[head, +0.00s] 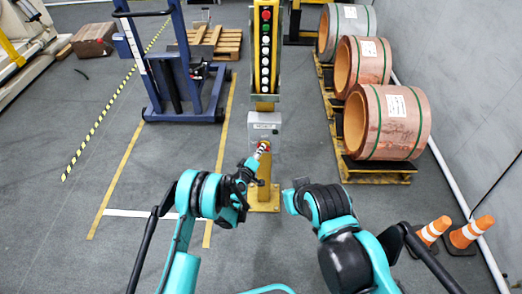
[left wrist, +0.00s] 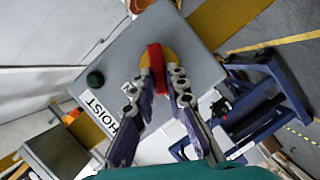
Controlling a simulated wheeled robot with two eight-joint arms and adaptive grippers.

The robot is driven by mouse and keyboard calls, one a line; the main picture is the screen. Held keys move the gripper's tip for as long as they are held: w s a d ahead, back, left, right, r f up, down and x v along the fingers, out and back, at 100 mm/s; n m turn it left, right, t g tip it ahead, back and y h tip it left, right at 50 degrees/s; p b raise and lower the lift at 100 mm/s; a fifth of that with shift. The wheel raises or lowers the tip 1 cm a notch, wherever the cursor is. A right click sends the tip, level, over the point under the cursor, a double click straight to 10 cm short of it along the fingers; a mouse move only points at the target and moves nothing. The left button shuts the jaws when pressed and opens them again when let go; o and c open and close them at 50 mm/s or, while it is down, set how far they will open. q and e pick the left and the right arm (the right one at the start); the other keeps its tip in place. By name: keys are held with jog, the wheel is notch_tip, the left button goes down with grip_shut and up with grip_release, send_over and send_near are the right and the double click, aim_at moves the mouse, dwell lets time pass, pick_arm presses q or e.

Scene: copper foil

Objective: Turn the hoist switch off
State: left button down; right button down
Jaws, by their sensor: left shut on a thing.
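The hoist switch is a red handle (left wrist: 157,68) on a round yellow plate (left wrist: 171,60), on the face of a grey box (left wrist: 205,68) labelled HOIST. In the head view the grey box (head: 264,122) is mounted on a yellow post, and the red handle (head: 264,147) shows small at its lower part. My left gripper (left wrist: 159,82) is shut on the red handle, one finger on each side; in the head view it (head: 257,157) reaches the box from the lower left. My right gripper (head: 291,202) is right of the post, apart from it; its fingers are not clear.
A yellow pendant with buttons (head: 265,50) hangs above the box. Copper coils (head: 385,122) on pallets stand along the right wall. A blue lift truck (head: 185,112) is at the left, and orange cones (head: 433,231) are at the lower right.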

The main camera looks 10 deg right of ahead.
pick_arm(q)
jog(key=shift+a+f+n+t+h, duration=0.1)
jog(key=shift+f+n+t+h, duration=0.2)
jog(key=shift+n, duration=0.6)
jog(key=shift+a+f+n+t+h, duration=0.1)
jog(key=shift+n+h, duration=0.3)
jog(key=shift+n, duration=0.5)
jog(key=shift+d, duration=0.1)
jog(key=c, duration=1.5)
grip_release()
jog(key=shift+c, duration=0.2)
jog(key=shift+r, duration=0.15)
notch_tip(320, 180, up, 8)
jog(key=shift+s+r, duration=0.1)
jog(key=shift+r, duration=0.8)
